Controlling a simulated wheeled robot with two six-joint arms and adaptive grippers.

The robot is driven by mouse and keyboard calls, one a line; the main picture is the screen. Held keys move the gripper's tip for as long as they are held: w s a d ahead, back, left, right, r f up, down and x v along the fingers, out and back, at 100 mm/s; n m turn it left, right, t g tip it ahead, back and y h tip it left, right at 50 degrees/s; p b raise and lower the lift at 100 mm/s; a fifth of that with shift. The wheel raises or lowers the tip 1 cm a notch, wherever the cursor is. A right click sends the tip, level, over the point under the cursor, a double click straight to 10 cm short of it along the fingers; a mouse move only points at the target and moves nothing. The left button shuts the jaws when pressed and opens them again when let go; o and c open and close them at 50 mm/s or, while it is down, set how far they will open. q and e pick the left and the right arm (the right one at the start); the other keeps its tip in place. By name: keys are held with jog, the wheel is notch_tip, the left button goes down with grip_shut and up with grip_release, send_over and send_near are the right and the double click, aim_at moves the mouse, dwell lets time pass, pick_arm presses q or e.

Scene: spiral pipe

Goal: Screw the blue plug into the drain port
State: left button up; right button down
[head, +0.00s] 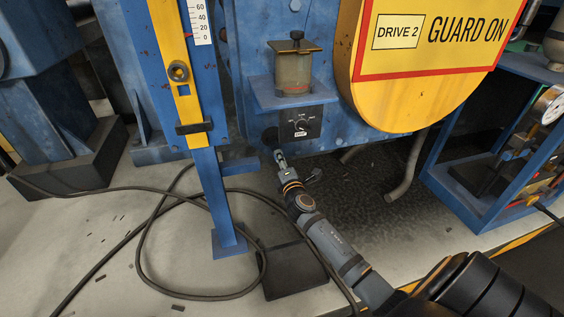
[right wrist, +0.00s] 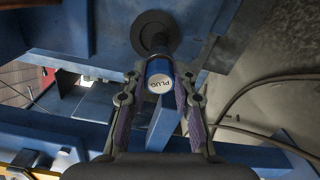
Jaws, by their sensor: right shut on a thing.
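In the right wrist view, the blue plug (right wrist: 159,68) shows its pale end face lettered "PLUG". My right gripper (right wrist: 160,79) is shut on it, one finger on each side. The dark round drain port (right wrist: 155,32) is just beyond the plug, and the plug's far end overlaps it in the picture. I cannot tell whether the plug is touching it or inside it. In the head view, my right gripper (head: 280,157) is right at the port (head: 270,135), low on the blue machine. The plug is too small to make out there. My left gripper is not in view.
A blue bracket with a glass-like pot (head: 293,72) and a small dial plate (head: 301,124) sit just above the port. A yellow guard (head: 400,100) hangs at upper right. A blue post (head: 217,195) stands to the left, with a looped cable (head: 140,250) on the floor.

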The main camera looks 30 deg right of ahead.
pick_arm(q)
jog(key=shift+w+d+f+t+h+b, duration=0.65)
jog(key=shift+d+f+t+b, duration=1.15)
jog(key=shift+b, duration=2.05)
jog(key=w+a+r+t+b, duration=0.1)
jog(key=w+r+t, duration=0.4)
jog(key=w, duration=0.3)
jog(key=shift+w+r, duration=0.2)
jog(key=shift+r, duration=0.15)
pick_arm(e)
jog(key=shift+f+m, duration=0.2)
jog(key=shift+m, duration=2.25)
jog(key=shift+f+m, duration=0.15)
jog(key=shift+m, duration=2.35)
jog(key=shift+f+m, duration=0.2)
jog(key=shift+m, duration=2.25)
jog(key=c, duration=1.5)
grip_release()
jog(key=o, duration=0.5)
jog(key=shift+w+a, duration=0.1)
jog(key=shift+w, duration=0.05)
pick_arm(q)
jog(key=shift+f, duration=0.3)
pick_arm(e)
jog(key=shift+r, duration=0.15)
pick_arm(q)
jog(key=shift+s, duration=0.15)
